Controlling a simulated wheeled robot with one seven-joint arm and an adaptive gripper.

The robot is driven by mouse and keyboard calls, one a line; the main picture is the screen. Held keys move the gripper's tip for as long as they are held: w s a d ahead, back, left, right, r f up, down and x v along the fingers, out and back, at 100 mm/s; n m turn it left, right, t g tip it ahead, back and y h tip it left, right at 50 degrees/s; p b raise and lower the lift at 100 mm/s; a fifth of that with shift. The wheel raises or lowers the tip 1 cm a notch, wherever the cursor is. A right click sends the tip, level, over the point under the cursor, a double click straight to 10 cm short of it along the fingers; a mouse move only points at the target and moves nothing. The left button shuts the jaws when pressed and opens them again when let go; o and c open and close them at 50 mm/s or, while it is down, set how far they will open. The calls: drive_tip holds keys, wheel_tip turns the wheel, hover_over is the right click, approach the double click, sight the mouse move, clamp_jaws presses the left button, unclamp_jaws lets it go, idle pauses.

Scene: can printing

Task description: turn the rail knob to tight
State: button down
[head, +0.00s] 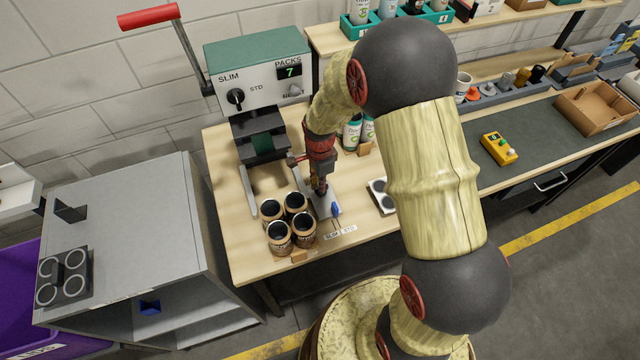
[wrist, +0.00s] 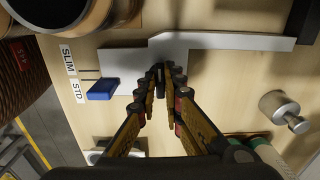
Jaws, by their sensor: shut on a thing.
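My gripper (head: 321,190) points down at the grey rail block on the wooden bench, right of the cans. In the wrist view, my gripper (wrist: 165,74) has its fingertips drawn together on the rail knob, a small dark piece mostly hidden between them. The knob's angle cannot be read. The pale rail plate (wrist: 172,50) lies beneath the fingertips, and a long grey rail (wrist: 235,41) runs right from it. A blue block (wrist: 102,88) sits at the plate's left, near the SLIM and STD labels (wrist: 74,75). The blue block also shows in the head view (head: 336,210).
Several dark open cans (head: 279,232) stand close left of my gripper. The machine (head: 260,75), with a selector dial and a red-handled lever (head: 148,16), stands behind. A silver post (wrist: 284,110) is right of the fingers. A tray with round pads (head: 381,196) lies right.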

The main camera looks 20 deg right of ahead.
drive_tip(key=shift+m, duration=0.4)
drive_tip(key=c, duration=2)
unclamp_jaws()
drive_tip(key=shift+c, duration=0.2)
drive_tip(key=shift+o, duration=0.6)
wheel_tip(320, 180, up, 12)
